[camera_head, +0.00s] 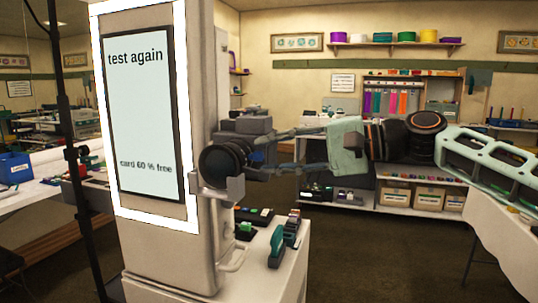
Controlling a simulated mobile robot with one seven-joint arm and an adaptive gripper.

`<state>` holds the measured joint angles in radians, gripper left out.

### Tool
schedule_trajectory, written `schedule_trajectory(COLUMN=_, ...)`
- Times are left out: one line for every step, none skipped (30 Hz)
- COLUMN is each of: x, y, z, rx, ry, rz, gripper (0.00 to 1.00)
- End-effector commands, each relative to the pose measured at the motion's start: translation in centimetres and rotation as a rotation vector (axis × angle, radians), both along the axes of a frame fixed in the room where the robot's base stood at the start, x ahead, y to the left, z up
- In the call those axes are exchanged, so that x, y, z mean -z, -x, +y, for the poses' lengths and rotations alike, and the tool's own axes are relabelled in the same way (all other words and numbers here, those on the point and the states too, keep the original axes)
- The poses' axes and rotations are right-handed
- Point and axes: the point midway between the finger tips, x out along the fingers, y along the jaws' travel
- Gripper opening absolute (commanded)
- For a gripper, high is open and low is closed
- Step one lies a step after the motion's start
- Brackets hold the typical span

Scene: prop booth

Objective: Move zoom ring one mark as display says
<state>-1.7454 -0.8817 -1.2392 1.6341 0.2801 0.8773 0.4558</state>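The display (146,118) stands at the left inside a bright white frame and reads "test again", with "card 60 % free" below. A dark ringed lens (222,166) sticks out of the booth's right side on a grey bracket; I take the zoom ring to be on it. Its marks are too small to read. My gripper (246,157) comes in from the right. Its two fingers are apart, one high and one low, with the tips beside the lens's right edge. Whether they touch or grip the ring is unclear.
The pale booth body (215,255) stands on a white table with stamps (277,248) and small boxes. A pale green cloth (346,147) hangs at my arm, near the wrist. A black stand pole (66,130) is at the left. Dark floor is open behind the booth.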

Motion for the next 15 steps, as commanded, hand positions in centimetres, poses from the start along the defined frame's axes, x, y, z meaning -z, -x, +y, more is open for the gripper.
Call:
schedule_trajectory(x=-0.2, y=0.2, z=-0.8, rx=0.003, ry=-0.001, rz=0.0, gripper=0.32)
schedule_trajectory(x=-0.3, y=0.4, z=-1.3, rx=0.004, ry=-0.002, rz=0.0, gripper=0.32)
schedule_trajectory(x=-0.4, y=0.6, z=-2.0, rx=0.005, ry=-0.002, rz=-0.001, gripper=0.32)
schedule_trajectory(x=-0.6, y=0.8, z=-2.6, rx=0.004, ry=-0.002, rz=0.0, gripper=0.32)
schedule_trajectory(x=-0.7, y=1.0, z=-3.3, rx=0.006, ry=-0.003, rz=0.0, gripper=0.32)
schedule_trajectory(x=-0.9, y=1.3, z=-4.1, rx=0.005, ry=-0.003, rz=0.0, gripper=0.32)
schedule_trajectory(x=-1.0, y=1.6, z=-4.8, rx=0.006, ry=-0.003, rz=0.0, gripper=0.32)
schedule_trajectory(x=-1.1, y=1.8, z=-5.3, rx=0.005, ry=-0.003, rz=0.0, gripper=0.32)
schedule_trajectory(x=-1.3, y=2.1, z=-6.1, rx=0.004, ry=-0.003, rz=0.0, gripper=0.32)
schedule_trajectory(x=-1.4, y=2.3, z=-6.7, rx=0.005, ry=-0.003, rz=-0.001, gripper=0.32)
schedule_trajectory(x=-1.5, y=2.5, z=-7.2, rx=0.004, ry=-0.003, rz=-0.001, gripper=0.32)
schedule_trajectory(x=-1.7, y=2.8, z=-7.8, rx=0.004, ry=-0.002, rz=0.0, gripper=0.32)
schedule_trajectory(x=-1.7, y=2.9, z=-8.3, rx=0.003, ry=-0.002, rz=-0.001, gripper=0.32)
schedule_trajectory(x=-1.8, y=3.1, z=-8.7, rx=0.003, ry=-0.002, rz=-0.001, gripper=0.32)
schedule_trajectory(x=-1.9, y=3.2, z=-9.1, rx=0.002, ry=-0.002, rz=-0.001, gripper=0.32)
